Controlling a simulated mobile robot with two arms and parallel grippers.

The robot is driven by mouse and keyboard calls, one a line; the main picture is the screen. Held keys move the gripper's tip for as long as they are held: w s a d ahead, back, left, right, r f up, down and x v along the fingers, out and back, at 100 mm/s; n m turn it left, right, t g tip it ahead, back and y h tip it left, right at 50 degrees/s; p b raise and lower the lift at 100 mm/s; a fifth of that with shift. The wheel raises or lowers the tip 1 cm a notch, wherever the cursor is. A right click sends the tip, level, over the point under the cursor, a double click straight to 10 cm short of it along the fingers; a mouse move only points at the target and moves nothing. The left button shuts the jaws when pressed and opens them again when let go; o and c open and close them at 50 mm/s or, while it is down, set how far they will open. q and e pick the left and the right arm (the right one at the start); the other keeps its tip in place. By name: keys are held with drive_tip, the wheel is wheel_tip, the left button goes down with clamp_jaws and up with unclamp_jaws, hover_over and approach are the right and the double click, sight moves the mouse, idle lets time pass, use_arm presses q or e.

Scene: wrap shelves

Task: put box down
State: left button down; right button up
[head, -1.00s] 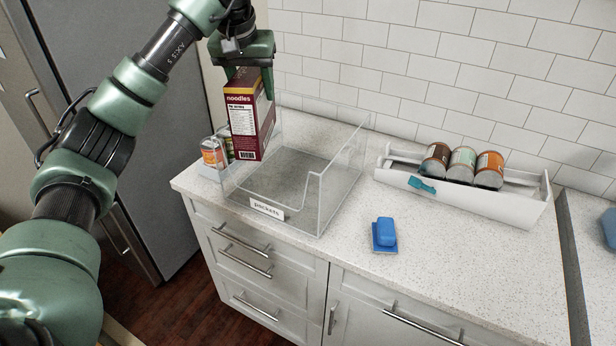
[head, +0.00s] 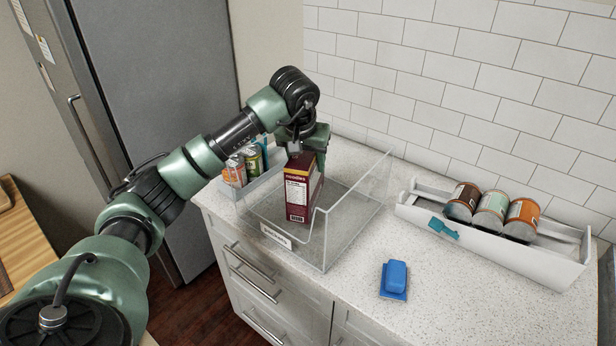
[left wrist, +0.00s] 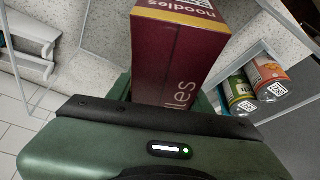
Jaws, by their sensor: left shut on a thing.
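The maroon noodles box (head: 300,190) is upright inside the clear bin labelled "packets" (head: 345,225), toward its left side. Whether its base touches the bin floor I cannot tell. My left gripper (head: 306,150) is shut on the top of the box from above. In the left wrist view the box (left wrist: 175,50) extends from between the jaws, with the fingers (left wrist: 165,95) partly hidden by the gripper body. My right gripper is in neither view.
A small tray (head: 262,182) of cans stands left of the bin. A white rack (head: 500,237) with three cans (head: 490,212) is at the right. A blue sponge-like object (head: 395,278) lies on the counter in front. The counter between them is clear.

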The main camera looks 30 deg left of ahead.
use_arm(q)
wheel_tip(320, 180, down, 5)
drive_tip(key=shift+s+r+p, duration=0.1)
drive_tip(key=shift+r+p, duration=0.05)
drive_tip(key=shift+p, duration=0.35)
drive_tip(key=shift+f, duration=0.35)
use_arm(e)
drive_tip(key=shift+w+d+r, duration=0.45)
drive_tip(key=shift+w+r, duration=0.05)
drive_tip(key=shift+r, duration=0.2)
use_arm(q)
drive_tip(key=shift+f, duration=0.15)
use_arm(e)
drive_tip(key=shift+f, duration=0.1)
use_arm(q)
drive_tip(key=c, duration=0.6)
unclamp_jaws()
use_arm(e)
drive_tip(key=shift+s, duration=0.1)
